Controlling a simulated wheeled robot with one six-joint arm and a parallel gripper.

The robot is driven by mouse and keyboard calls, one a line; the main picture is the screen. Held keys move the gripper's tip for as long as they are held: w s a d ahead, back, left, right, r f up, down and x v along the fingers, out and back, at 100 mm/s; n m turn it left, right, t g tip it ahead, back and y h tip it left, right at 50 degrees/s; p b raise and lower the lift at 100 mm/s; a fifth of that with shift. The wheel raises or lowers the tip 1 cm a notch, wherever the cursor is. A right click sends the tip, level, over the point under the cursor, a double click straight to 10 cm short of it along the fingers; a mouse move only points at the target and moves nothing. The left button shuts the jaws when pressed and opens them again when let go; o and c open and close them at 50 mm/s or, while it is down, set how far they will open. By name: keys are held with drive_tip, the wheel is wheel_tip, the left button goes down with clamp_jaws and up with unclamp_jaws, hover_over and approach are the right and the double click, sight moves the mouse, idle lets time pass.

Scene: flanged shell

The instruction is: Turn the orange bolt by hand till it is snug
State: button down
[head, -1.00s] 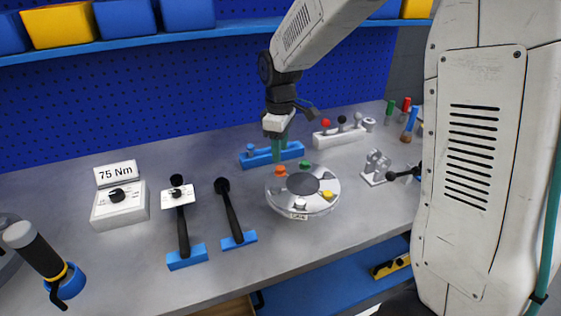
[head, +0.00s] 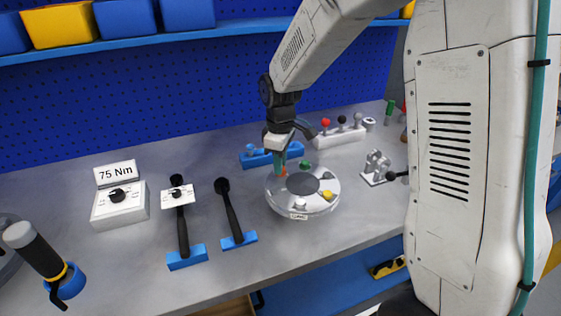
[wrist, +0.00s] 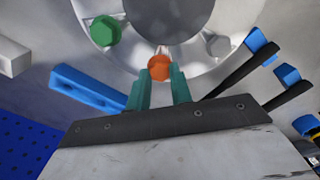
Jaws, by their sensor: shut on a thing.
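The orange bolt (wrist: 159,67) sits at the rim of the round grey flanged shell (head: 312,203). In the head view the bolt (head: 284,172) is partly hidden by my gripper. My gripper (head: 280,168) reaches down from above with its green fingers at the bolt. In the wrist view my gripper (wrist: 160,75) has one finger on each side of the orange head and is shut on it. The shell also carries a green bolt (head: 305,165), a yellow bolt (head: 327,195) and a pale bolt (head: 300,203).
A blue rack (head: 258,158) stands close behind my gripper. A white holder (head: 338,138) with coloured knobs is at the back right. A grey metal fixture (head: 376,168) stands right of the shell. Two black-handled tools (head: 183,235) (head: 230,215) and a box (head: 118,203) marked 75 Nm are left.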

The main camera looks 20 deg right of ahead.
drive_tip(key=shift+m, duration=0.4)
drive_tip(key=m, duration=0.3)
drive_tip(key=shift+m, duration=0.3)
drive_tip(key=m, duration=0.3)
drive_tip(key=shift+m, duration=0.4)
drive_tip(key=m, duration=0.4)
drive_tip(key=shift+w, duration=0.1)
drive_tip(key=shift+r+m, duration=0.1)
drive_tip(key=shift+m, duration=1.7)
drive_tip(key=c, duration=1.2)
unclamp_jaws()
drive_tip(key=shift+c, duration=0.2)
